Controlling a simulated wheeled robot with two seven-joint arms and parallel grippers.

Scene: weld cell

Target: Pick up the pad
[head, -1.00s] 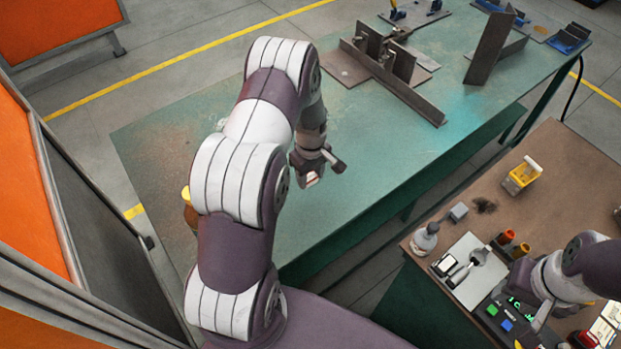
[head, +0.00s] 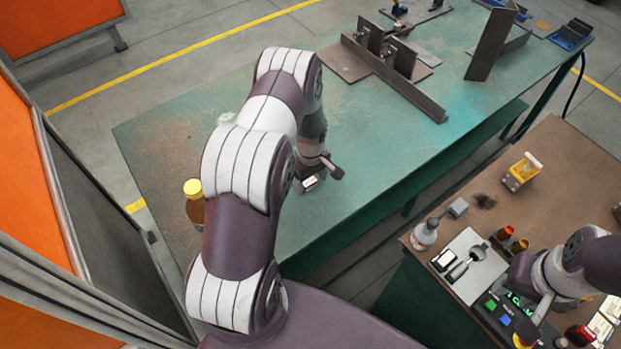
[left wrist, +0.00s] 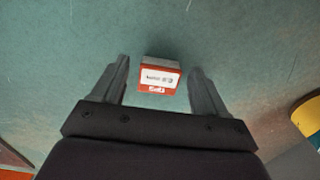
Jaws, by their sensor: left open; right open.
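The pad looks like a small block with a white label and a red edge. It lies on the green table (head: 190,140), and shows in the left wrist view (left wrist: 160,78) between the fingers, beyond the palm. In the head view the pad (head: 310,183) is partly hidden beside my left gripper (head: 322,176). My left gripper (left wrist: 158,76) is open, with a gap on each side of the pad; its height above the table is hard to judge. My right gripper (head: 540,308) is open over the brown bench at the lower right, partly hidden by its arm.
A yellow-capped bottle (head: 194,200) stands left of my left arm. Steel plates (head: 395,75) stand on the far part of the green table. The green table around the pad is clear.

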